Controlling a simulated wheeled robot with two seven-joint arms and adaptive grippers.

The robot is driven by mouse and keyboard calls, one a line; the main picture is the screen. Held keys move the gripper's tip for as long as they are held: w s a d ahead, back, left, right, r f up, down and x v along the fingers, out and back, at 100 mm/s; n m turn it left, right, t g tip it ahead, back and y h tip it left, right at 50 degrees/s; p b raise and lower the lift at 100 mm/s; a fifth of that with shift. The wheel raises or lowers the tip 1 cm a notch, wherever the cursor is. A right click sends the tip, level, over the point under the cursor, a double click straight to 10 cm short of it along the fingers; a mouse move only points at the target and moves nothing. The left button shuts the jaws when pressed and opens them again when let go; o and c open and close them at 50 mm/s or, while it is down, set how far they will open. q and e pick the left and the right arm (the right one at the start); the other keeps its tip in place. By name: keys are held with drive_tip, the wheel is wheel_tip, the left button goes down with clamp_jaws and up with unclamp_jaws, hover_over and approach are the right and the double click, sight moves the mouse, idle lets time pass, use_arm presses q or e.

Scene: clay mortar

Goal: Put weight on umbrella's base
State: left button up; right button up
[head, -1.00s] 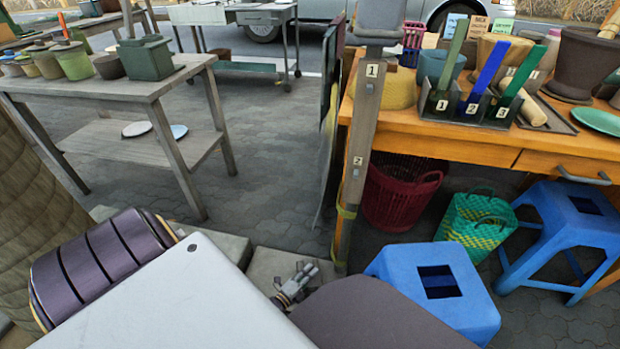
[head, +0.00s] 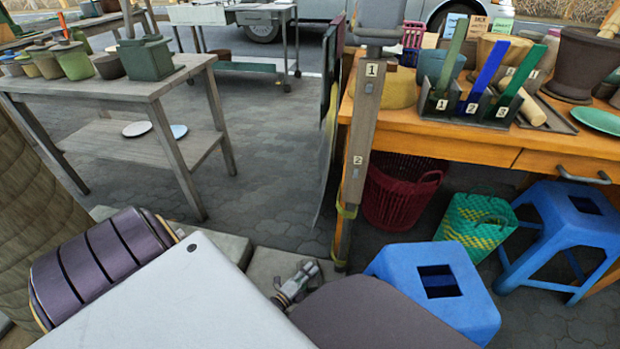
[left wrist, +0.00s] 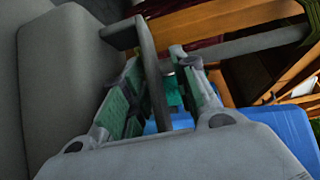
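My left gripper (head: 308,272) is low in the lower middle of the head view, over a pale grey concrete block (head: 262,264) on the paving. In the left wrist view, a large grey rounded block (left wrist: 70,85) fills the left side. A thin grey bar (left wrist: 150,75), which looks like a handle on that block, runs between the green-padded fingers of this gripper (left wrist: 162,82). The fingers look apart, with a gap on the right of the bar; contact on the left cannot be told. My right gripper is not in view. I cannot make out which part is the umbrella's base.
A blue stool (head: 470,290) is close on the right, with a green basket (head: 462,222) and red basket (head: 395,200) behind. An orange table (head: 450,142) stands behind these. Paving (head: 265,150) is open left of the post.

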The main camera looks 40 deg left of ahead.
use_arm(q)
drive_tip(key=s+p, duration=0.2)
drive_tip(key=s, duration=1)
drive_tip(key=shift+r, duration=0.1)
drive_tip(key=shift+a, duration=0.1)
idle(0.4)
